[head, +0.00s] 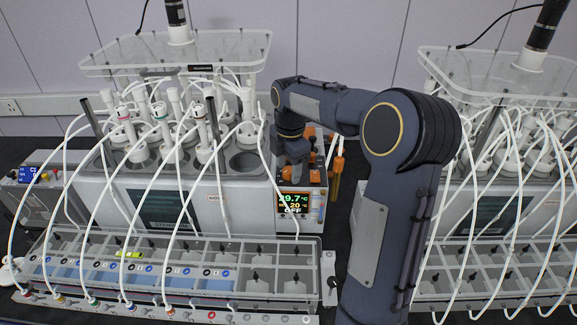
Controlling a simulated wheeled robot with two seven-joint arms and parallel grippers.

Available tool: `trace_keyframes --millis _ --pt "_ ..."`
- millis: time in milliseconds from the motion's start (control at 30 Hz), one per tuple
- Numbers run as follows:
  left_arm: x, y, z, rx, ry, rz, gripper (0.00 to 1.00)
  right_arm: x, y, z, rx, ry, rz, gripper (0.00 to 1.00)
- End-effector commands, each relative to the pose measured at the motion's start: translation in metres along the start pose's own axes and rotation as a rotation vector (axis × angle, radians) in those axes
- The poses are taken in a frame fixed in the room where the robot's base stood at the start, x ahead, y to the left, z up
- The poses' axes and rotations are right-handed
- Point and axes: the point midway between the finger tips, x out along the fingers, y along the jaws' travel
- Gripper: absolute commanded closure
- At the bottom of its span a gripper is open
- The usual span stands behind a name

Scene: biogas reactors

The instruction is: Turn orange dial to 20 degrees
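A small control box with a colour display (296,203) stands between the two reactor units. The display shows 29.7 °C in green, 20 °C in orange below it, and OFF. Orange parts show at the top of the box; one, apparently the orange dial (315,177), is at its upper right. My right gripper (293,168) reaches in from the right and points down at the top of the box, next to the orange parts. Its fingers are small and dark, so I cannot tell whether they are open or touch the dial. My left gripper is not in view.
A reactor unit (120,198) with tubes and bottles stands left of the box, and a similar one (480,200) stands right. A compartment tray (262,287) lies in front of the left unit. White tubes arch close to the box.

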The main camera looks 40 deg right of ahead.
Motion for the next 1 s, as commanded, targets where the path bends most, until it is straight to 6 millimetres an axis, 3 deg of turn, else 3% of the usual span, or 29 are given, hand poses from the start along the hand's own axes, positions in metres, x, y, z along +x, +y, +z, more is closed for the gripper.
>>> trace_keyframes --millis 267,700,1000 --pt "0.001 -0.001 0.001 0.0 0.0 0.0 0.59 -0.004 0.0 0.0 0.001 0.0 0.001 0.47" --pt "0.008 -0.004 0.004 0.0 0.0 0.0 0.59 -0.07 0.001 0.0 0.001 0.0 0.002 0.47" --pt "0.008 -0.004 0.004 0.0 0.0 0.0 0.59 -0.078 0.0 0.0 0.0 0.0 -0.001 0.47"
